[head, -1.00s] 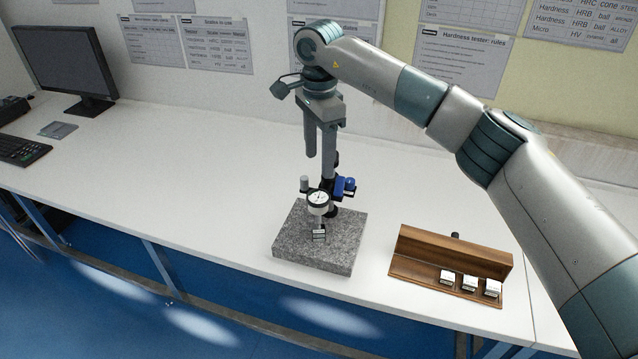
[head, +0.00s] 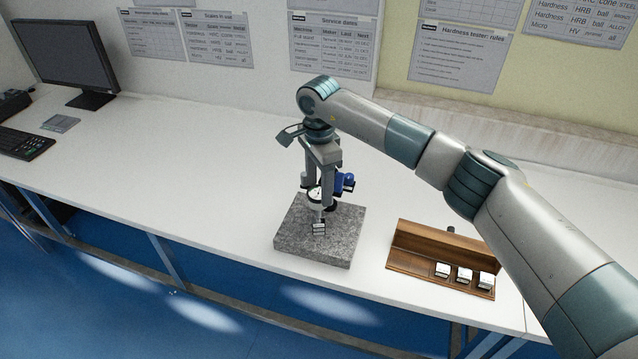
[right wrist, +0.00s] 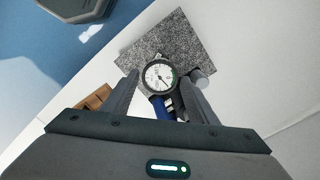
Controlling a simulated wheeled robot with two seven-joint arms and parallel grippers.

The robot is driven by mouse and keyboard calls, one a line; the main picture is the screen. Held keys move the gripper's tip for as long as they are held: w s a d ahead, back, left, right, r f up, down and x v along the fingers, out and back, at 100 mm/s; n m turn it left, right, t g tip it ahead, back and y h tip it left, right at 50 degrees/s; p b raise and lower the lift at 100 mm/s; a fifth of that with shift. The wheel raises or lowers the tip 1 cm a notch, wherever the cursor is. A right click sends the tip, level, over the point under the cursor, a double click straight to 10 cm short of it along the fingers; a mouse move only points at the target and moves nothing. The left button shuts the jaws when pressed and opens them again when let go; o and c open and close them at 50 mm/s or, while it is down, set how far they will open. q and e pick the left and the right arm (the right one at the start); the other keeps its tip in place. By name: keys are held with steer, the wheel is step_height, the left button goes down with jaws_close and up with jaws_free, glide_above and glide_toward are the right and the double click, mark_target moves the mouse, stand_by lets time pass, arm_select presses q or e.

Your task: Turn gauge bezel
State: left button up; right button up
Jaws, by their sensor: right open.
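The dial gauge (head: 315,196), with a round white face and dark bezel, is held on a stand above a grey granite block (head: 340,248). In the right wrist view the gauge (right wrist: 160,77) shows face-on between my two fingertips. My right gripper (head: 318,185) points down at the gauge from above, its fingers open on either side of it. I cannot tell whether either finger touches the bezel. The fingers partly hide the gauge and stand in the head view. A small block (head: 319,228) sits on the granite below the gauge. My left gripper is not in view.
A blue clamp part (head: 343,182) sticks out just right of the gauge. A wooden rack (head: 420,243) with metal-looking blocks stands to the right near the table's front edge. A monitor (head: 65,55) and keyboard (head: 22,144) are far left.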

steer(key=c, duration=0.8)
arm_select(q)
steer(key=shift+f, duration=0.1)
